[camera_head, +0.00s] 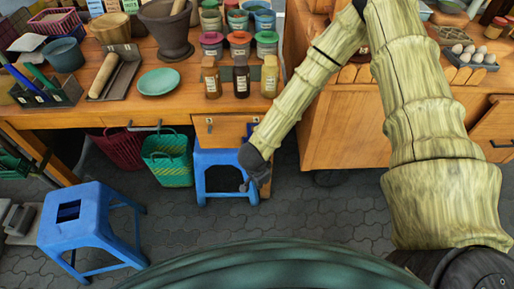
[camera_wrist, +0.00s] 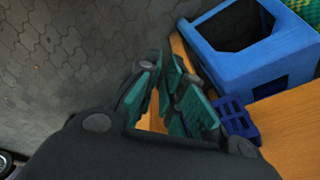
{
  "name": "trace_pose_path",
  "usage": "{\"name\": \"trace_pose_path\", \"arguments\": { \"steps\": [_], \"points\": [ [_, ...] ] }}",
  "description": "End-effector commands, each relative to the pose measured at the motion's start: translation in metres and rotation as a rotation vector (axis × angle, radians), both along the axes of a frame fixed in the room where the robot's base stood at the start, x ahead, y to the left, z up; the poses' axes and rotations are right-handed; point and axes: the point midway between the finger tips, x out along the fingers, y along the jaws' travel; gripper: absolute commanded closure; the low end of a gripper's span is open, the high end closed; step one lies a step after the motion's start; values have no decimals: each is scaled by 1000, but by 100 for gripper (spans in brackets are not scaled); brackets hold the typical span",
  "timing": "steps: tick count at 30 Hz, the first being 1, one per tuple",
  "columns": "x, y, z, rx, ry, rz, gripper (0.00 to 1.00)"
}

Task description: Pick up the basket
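Several baskets show in the head view. A green woven basket (camera_head: 168,160) with handles stands upright on the floor below the table. A dark red basket (camera_head: 122,148) stands to its left, and a pink basket (camera_head: 56,22) sits on the table at the upper left. My gripper (camera_head: 257,183) hangs in front of the small blue stool, to the right of the green basket and apart from it. In the wrist view the teal fingers of my gripper (camera_wrist: 165,72) lean close together with no basket between them; whether the tips meet is unclear. Green weave (camera_wrist: 303,12) shows at the upper right corner.
A blue stool (camera_head: 222,160) stands between my gripper and the green basket. Another blue stool (camera_head: 88,222) stands at the lower left. The wooden table (camera_head: 135,95) carries jars, a mortar (camera_head: 168,28) and a green plate (camera_head: 158,82). Paved floor (camera_head: 175,220) between the stools is clear.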

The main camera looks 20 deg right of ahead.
Motion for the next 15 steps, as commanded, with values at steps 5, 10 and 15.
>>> {"name": "trace_pose_path", "arguments": {
  "steps": [5,10,15],
  "points": [
    [53,5,42,81,14,-323,91],
    [82,9,82,161,58,-542,91],
    [100,12,113,224,98,-674,91]
  ]
}}
